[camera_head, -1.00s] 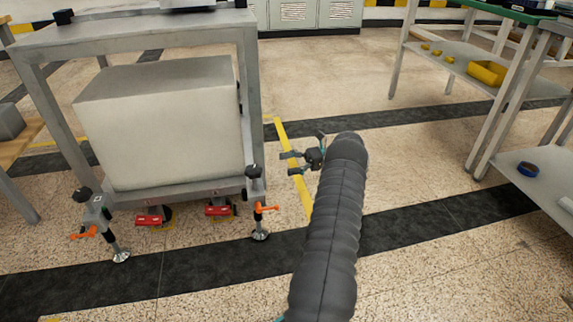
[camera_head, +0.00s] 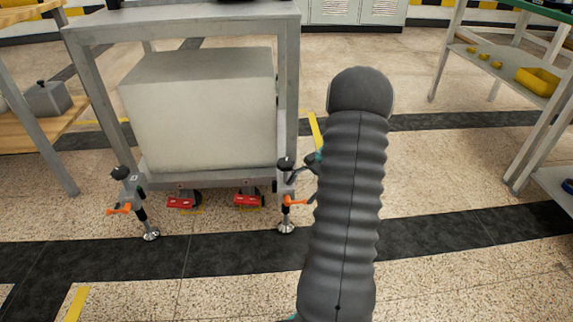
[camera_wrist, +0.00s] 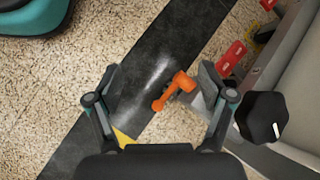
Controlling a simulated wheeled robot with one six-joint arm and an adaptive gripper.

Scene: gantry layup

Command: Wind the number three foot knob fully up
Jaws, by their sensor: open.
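Two levelling feet stand at the front corners of a grey cart (camera_head: 185,29). Each has a black knob on top, an orange lever and a round metal pad on the floor. I cannot read which is number three. The right foot's knob (camera_head: 285,162) is beside my gripper (camera_head: 311,163), which is partly hidden by my arm. In the wrist view my gripper (camera_wrist: 158,78) is open and empty. The orange lever (camera_wrist: 176,89) shows between its fingers, at a depth I cannot tell. A black knob (camera_wrist: 262,117) with a white mark lies just outside the right finger. The left foot's knob (camera_head: 120,172) stands apart.
A large pale block (camera_head: 200,115) sits on the cart's lower shelf. Red caster pedals (camera_head: 248,200) show beneath it. A wooden-shelved bench (camera_head: 30,130) is at the left, and a shelf with a yellow bin (camera_head: 537,81) is at the right. The floor in front is open.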

